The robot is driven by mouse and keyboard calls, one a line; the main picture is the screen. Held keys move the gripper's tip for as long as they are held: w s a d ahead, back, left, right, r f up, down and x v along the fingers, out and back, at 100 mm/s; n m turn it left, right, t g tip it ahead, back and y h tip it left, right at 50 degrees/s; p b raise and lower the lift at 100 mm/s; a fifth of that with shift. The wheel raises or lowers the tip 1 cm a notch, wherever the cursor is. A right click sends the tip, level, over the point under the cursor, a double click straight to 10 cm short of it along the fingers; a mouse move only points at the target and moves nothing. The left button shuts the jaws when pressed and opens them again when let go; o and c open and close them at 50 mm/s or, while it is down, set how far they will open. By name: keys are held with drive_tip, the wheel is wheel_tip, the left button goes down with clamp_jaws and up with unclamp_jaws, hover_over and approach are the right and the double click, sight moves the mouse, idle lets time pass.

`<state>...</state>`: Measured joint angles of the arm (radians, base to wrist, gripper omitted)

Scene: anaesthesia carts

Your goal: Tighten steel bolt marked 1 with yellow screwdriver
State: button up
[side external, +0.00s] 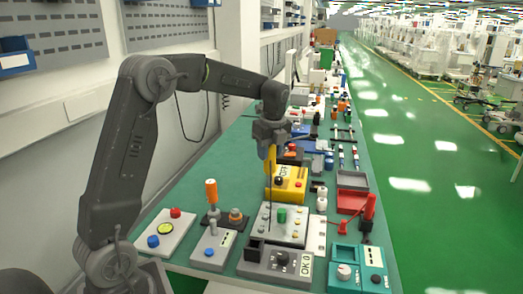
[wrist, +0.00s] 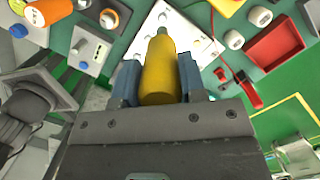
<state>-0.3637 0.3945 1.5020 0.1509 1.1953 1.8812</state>
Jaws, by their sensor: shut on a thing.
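My gripper (side external: 270,138) is shut on the yellow screwdriver (side external: 272,153), holding it upright with its thin dark shaft pointing down. In the wrist view the thick yellow handle (wrist: 160,72) sits between the two blue-grey fingers of my gripper (wrist: 157,82). The shaft reaches down over the pale bolt plate (side external: 259,237), which carries several small steel bolts and a green knob (side external: 282,215). Whether the tip touches a bolt, I cannot tell. In the wrist view the handle hides part of the plate (wrist: 200,42). The bolt numbers are too small to read.
A yellow box (side external: 290,190) stands just behind the plate, and a grey box marked OK (side external: 268,263) in front. An orange-handled tool (side external: 211,190) stands upright to the left. A red tray (side external: 352,180) and red lever (side external: 368,207) are to the right.

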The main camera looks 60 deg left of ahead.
sight(269, 172)
drive_tip(key=shift+f, duration=0.1)
drive_tip(key=shift+f, duration=3.5)
drive_tip(key=shift+r, duration=3.1)
drive_tip(key=shift+s+d, duration=0.1)
